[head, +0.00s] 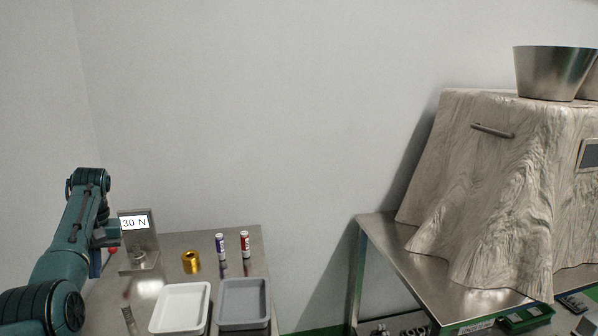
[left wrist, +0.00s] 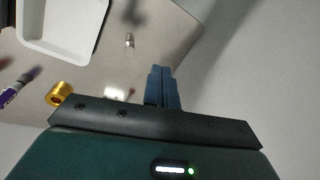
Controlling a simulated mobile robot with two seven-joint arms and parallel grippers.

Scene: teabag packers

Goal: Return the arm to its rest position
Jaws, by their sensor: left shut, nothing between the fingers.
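My left arm comes in from the left of the head view. Its gripper points down beside the force gauge, with the blue fingers (head: 95,264) partly hidden behind the arm. In the left wrist view the blue fingers (left wrist: 163,88) are together with nothing between them, over the table's edge area. My right gripper is in neither view.
A metal stand (head: 139,243) reading "30 N" stands close right of my left gripper. A gold ring (head: 191,262), a purple tube (head: 220,246), a red tube (head: 245,244), a white tray (head: 180,307) and a grey tray (head: 244,302) share the steel table.

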